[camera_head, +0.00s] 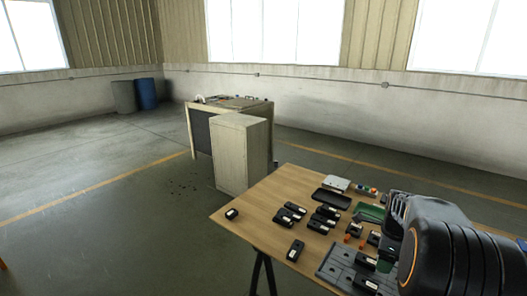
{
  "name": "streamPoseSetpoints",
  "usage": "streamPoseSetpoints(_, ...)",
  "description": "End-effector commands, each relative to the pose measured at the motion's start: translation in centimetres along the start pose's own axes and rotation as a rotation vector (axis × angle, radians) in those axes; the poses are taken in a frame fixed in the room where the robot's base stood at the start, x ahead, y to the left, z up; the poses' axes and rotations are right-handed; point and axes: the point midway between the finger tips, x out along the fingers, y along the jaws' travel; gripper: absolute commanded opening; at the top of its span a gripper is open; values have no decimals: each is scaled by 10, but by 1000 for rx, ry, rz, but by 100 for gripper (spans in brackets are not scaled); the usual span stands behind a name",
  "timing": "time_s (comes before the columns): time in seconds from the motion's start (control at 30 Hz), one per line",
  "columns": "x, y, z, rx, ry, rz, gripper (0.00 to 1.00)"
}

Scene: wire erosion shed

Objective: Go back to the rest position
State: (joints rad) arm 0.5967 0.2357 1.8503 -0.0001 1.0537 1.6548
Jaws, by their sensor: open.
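My arm, black with an orange ring, reaches in from the right edge over the right part of a wooden table (240,213). My gripper (392,228) shows only in part at the arm's left end, above the table. It is open, and I see nothing held in it. Its fingertips are hard to make out against the dark parts behind them.
Several small black blocks with white labels, such as one (295,250) near the front edge, lie on the table. A grey tray (335,262), a black tray (332,198) and a green piece (368,212) are near my arm. A cabinet (240,155) stands behind. Open floor lies left.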

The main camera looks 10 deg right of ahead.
Motion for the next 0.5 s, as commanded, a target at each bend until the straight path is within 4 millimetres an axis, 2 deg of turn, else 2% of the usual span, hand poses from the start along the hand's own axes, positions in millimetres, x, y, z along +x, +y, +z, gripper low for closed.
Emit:
streamPoseSetpoints(0.13, 8, 5, 0, -274, -1, 7, 72)
streamPoseSetpoints(0.2, 15, 17, -1, -472, -4, 20, 72)
streamPoseSetpoints(0.27, 12, 31, 5, -676, -5, 14, 72)
streamPoseSetpoints(0.37, -1, 63, 25, -1054, 2, -12, 72)
streamPoseSetpoints(0.5, -26, 121, 61, -1609, 41, -85, 72)
